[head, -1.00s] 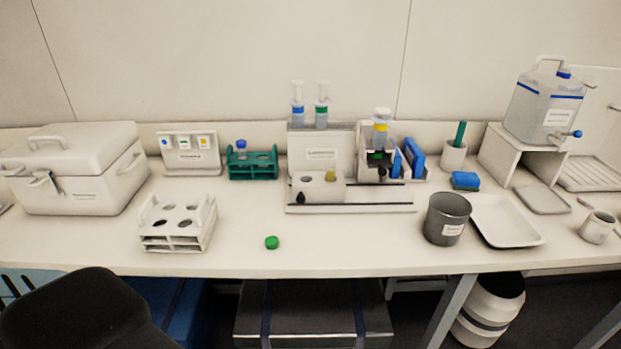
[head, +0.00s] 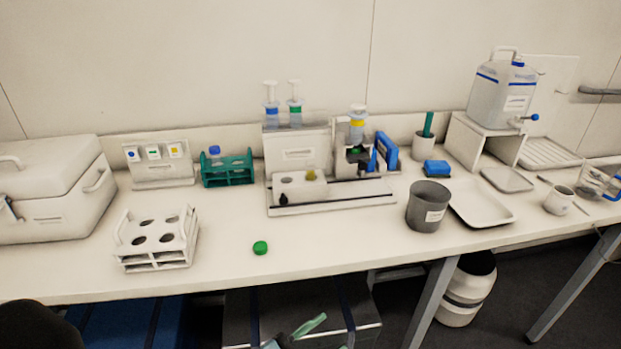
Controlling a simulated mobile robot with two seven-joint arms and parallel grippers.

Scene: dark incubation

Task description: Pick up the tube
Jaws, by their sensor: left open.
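A tube with a blue cap (head: 214,151) stands upright in the green rack (head: 228,182) at the back left; the rack hides its lower part. A yellow-topped piece (head: 311,174) sits in the white block; I cannot tell whether it is a tube. My left gripper (head: 290,335) shows at the bottom edge, in front of the bench and far from the tube. Its greenish fingers are apart and hold nothing visible; the frame edge cuts off the rest. My right gripper is not in view.
A white rack (head: 158,259) with empty holes stands front left. A loose green cap (head: 260,248) lies on the bench. The stand with syringe-like tubes (head: 296,150), a grey bin (head: 427,206) and a white tray (head: 480,207) are to the right.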

